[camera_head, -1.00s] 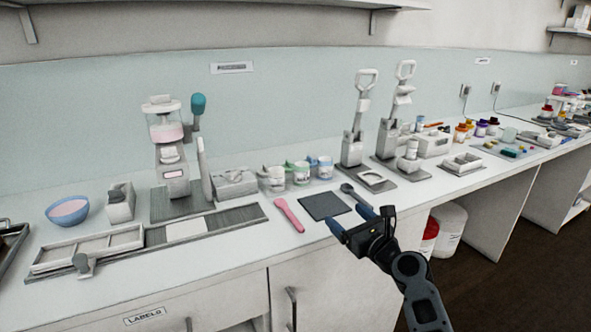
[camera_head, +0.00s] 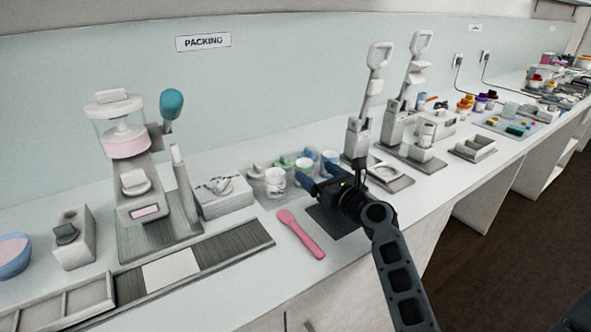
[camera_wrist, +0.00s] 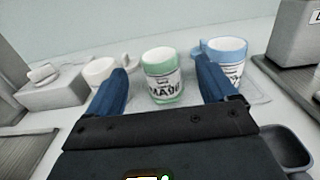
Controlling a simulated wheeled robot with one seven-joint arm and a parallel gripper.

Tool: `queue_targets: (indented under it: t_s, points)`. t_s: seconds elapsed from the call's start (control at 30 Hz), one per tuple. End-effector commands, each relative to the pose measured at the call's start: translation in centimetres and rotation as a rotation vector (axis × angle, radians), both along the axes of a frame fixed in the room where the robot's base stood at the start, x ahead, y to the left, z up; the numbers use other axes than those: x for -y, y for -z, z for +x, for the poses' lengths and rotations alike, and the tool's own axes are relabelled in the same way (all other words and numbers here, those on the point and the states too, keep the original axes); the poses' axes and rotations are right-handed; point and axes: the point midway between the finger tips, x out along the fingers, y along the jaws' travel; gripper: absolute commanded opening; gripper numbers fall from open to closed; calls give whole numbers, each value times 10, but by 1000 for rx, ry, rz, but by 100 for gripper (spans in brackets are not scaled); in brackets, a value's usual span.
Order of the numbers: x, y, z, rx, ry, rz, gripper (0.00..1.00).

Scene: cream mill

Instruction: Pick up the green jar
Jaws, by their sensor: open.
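The green jar (camera_wrist: 161,75) stands upright in the wrist view, a cylinder with green bands, a white label with dark print and an open-looking pale top. It is between a white jar (camera_wrist: 99,70) on the left and a blue jar (camera_wrist: 228,55) on the right. My gripper (camera_wrist: 160,88) is open, its two blue fingers on either side of the green jar's lower part in the picture; I cannot tell whether they reach it. In the head view the green jar (camera_head: 304,165) is partly hidden behind my gripper (camera_head: 322,174).
The jars stand on a clear tray. A white block-shaped holder (camera_head: 222,196) is to the left, a pink spatula (camera_head: 300,232) lies in front, and a dark mat (camera_head: 335,217) is under my gripper. Tall lever presses (camera_head: 360,135) stand to the right.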

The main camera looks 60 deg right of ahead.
Motion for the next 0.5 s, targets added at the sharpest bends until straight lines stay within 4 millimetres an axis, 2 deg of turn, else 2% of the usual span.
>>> queue_targets:
  t_s: [0.37,0.5]
  points:
    - [17,-1,27,-1,1,-1,85]
    - [27,-3,44,0,0,-1,85]
